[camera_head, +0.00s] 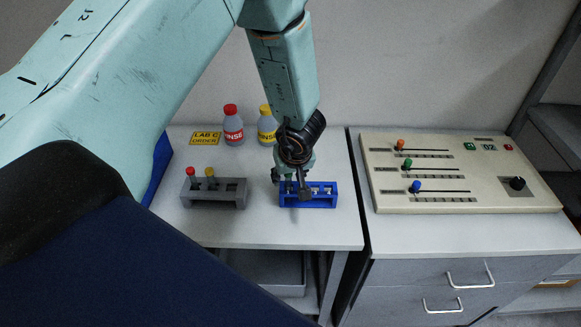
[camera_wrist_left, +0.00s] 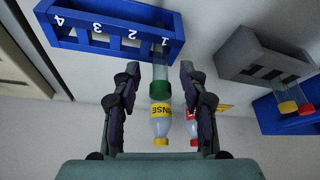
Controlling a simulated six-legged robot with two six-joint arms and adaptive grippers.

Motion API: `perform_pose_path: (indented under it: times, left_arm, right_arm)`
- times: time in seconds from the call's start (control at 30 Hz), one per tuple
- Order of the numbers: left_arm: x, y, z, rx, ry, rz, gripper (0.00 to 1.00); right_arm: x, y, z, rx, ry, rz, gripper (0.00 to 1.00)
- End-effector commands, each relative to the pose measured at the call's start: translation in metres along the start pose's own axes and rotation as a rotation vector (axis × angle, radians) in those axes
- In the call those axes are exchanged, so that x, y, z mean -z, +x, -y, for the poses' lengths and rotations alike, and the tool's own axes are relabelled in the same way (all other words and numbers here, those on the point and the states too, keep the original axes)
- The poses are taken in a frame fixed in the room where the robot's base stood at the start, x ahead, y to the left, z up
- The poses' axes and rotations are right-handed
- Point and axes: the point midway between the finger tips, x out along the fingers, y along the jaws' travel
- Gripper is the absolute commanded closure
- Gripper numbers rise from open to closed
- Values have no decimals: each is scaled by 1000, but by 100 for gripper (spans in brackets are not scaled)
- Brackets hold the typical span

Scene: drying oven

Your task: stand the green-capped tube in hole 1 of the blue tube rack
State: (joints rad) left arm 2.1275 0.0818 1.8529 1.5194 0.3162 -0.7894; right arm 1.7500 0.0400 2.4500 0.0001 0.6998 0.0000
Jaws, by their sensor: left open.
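The blue tube rack (camera_head: 322,204) stands on the white bench. In the left wrist view it appears upside down (camera_wrist_left: 105,48), with the numbers 1 to 4 on its face. The green-capped tube (camera_wrist_left: 160,76) is at hole 1, its clear lower part running into the rack and its green cap clear of it. My left gripper (camera_head: 290,186) is over the rack's left end. In the left wrist view its open fingers (camera_wrist_left: 159,74) are on either side of the tube, with gaps visible. The cap is hidden in the head view. My right gripper is not in view.
A grey rack (camera_head: 227,196) with red- and yellow-capped tubes stands left of the blue rack. A red-capped bottle (camera_head: 233,128) and a yellow-capped bottle (camera_head: 266,126) stand behind. A slider panel (camera_head: 450,190) is at right. The bench front is clear.

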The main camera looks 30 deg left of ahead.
Motion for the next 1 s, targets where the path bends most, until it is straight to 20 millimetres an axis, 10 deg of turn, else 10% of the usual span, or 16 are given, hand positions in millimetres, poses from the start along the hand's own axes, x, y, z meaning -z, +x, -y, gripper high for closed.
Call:
perform_pose_path:
  times: [0.5,1.0]
  left_arm:
    - [1,-90,0,-1,-2,-4,57]
    - [0,-112,0,0,-1,0,57]
  right_arm:
    - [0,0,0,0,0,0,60]
    - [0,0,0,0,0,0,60]
